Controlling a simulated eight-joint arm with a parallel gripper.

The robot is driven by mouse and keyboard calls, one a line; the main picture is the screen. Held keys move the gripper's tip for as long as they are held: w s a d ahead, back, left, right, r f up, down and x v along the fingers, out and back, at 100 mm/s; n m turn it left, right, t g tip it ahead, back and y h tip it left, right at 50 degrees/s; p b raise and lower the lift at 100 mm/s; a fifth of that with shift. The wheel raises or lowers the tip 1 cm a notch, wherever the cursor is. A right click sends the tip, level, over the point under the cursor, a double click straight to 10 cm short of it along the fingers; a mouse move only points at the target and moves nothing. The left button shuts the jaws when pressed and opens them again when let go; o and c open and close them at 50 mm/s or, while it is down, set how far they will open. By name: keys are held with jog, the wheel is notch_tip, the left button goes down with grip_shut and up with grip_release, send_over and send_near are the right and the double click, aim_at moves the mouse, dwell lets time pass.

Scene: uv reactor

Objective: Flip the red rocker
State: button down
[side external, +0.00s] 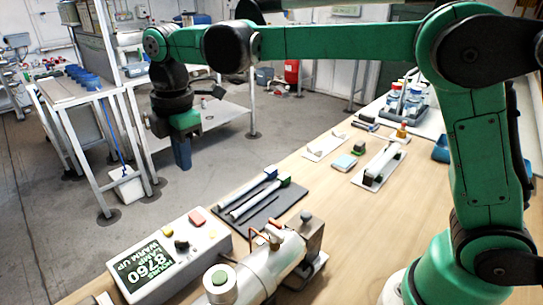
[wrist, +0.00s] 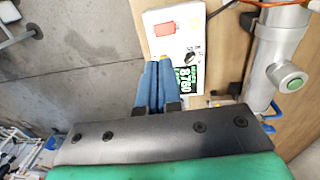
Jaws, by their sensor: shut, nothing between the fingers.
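The red rocker (side external: 197,217) sits on top of the white control box (side external: 225,250), at the far end from its green display. It also shows in the wrist view (wrist: 178,29), beyond my fingertips and apart from them. My gripper (side external: 183,164) hangs fingers-down, high up and left of the bench edge in the side view. In the wrist view its blue fingers (wrist: 157,64) are together and empty, overlapping the view of the box's left edge. The display (side external: 146,266) reads "HOURS 8760 LAMP WARM UP". I cannot tell which way the rocker is tilted.
The box also carries a dark knob (side external: 181,245) and yellow buttons (side external: 211,233). A metal cylinder (side external: 255,268) with a green-capped end lies beside the box. A dark tray (side external: 262,203) with white tubes lies behind. Open floor lies left of the bench.

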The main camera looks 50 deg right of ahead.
jog(key=shift+s+r, duration=0.1)
jog(key=shift+r, duration=1.35)
